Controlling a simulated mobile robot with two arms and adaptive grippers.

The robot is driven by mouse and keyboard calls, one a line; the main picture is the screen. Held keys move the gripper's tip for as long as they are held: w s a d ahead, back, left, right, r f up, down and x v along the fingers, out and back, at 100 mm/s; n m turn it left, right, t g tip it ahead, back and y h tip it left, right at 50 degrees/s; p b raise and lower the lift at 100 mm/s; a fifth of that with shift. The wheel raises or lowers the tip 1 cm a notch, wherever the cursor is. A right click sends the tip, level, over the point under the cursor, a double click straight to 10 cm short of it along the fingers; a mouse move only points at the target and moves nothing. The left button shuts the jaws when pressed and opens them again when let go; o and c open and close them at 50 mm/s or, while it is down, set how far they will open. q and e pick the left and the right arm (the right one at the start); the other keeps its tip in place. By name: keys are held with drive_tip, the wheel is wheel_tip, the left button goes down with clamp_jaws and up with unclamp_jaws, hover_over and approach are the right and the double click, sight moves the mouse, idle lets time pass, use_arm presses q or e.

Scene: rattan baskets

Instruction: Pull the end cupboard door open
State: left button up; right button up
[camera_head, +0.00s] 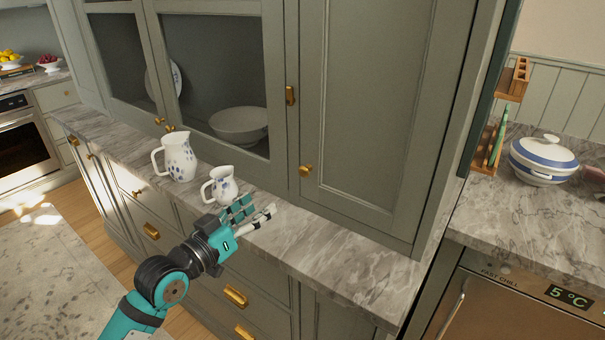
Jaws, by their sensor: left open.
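The end cupboard door (368,110) is the solid grey-green panelled door at the right end of the upper cabinet. It looks shut. Its small brass knob (306,170) sits low near the door's left edge. My left gripper (257,210) is open and empty over the marble counter, below and to the left of the knob and apart from it. My right gripper is not in view.
A small patterned jug (222,188) stands close behind my left gripper, with a larger jug (180,158) farther left. Marble counter (345,262) right of the gripper is clear. A striped lidded pot (543,160) stands on the right counter.

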sight(302, 174)
use_arm(q)
drive_tip(key=p+x, duration=0.1)
drive_tip(key=x, duration=1.5)
drive_tip(key=shift+w+d+f+p, duration=0.1)
drive_tip(key=shift+w+d+p, duration=0.1)
drive_tip(key=shift+p, duration=0.1)
drive_tip(key=c, duration=1.1)
